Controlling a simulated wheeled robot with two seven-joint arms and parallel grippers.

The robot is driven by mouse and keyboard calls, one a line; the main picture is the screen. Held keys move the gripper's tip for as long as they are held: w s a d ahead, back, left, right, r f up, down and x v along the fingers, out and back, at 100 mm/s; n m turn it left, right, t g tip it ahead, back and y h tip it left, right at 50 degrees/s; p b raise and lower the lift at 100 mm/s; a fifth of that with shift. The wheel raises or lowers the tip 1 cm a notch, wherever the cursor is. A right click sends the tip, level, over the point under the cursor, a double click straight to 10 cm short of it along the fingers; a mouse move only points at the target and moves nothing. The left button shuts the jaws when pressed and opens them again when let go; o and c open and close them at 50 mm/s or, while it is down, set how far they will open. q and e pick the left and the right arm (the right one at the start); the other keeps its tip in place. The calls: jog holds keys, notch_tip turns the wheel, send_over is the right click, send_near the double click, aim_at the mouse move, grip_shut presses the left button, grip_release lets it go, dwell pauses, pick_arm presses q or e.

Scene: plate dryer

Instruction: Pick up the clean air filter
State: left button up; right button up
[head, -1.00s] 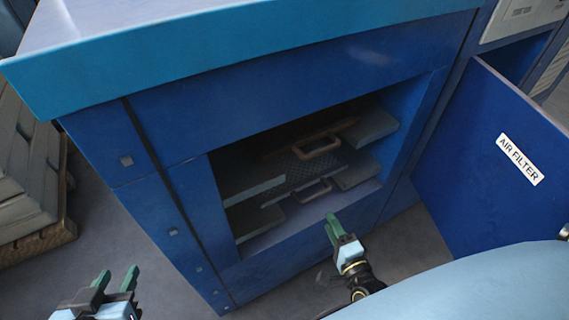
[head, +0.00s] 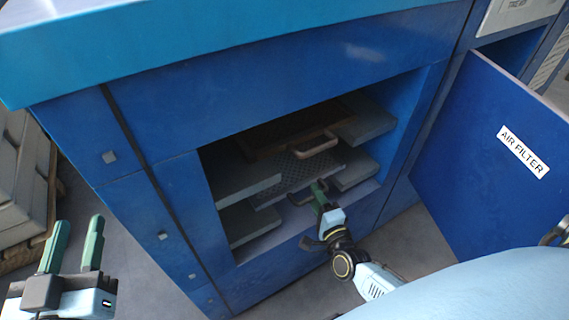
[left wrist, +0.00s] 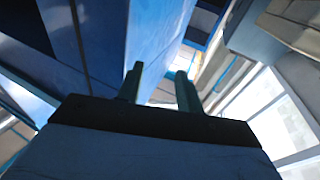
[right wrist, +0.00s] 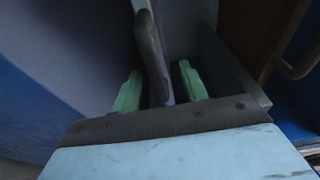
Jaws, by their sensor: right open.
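Two air filters sit in slots inside the open blue cabinet. The upper one (head: 285,133) has a brownish frame and a tan handle (head: 318,146). The lower one (head: 285,178) is a grey perforated panel, with its front handle mostly hidden by my right gripper (head: 319,190). In the right wrist view, a grey handle (right wrist: 150,45) stands between the open fingers of my right gripper (right wrist: 160,88); contact cannot be told. The tan handle shows at upper right there (right wrist: 297,66). My left gripper (head: 77,240) is open and empty, outside the cabinet at lower left.
The cabinet door (head: 495,150), labelled AIR FILTER, stands open on the right. Grey side ledges (head: 240,178) flank the filters, and the lower sill (head: 275,238) runs below my right gripper. Stacked grey pieces (head: 20,190) stand at far left.

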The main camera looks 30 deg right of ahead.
aim_at(296, 174)
jog(key=w+b, duration=0.1)
jog(key=w, duration=0.2)
jog(key=shift+w+d+f+b, duration=0.1)
jog(key=shift+w+f+b, duration=0.1)
jog(key=shift+w+b, duration=0.2)
pick_arm(q)
notch_tip(296, 174, up, 6)
jog(key=s+t+h, duration=0.1)
jog(key=s+t, duration=0.1)
jog(key=t, duration=0.2)
jog(key=shift+d+t+h, duration=0.15)
jog(key=shift+t+h, duration=0.15)
pick_arm(e)
jog(key=shift+w+d, duration=0.1)
jog(key=shift+w, duration=0.4)
jog(key=shift+c, duration=0.2)
jog(key=shift+r, duration=0.1)
grip_shut()
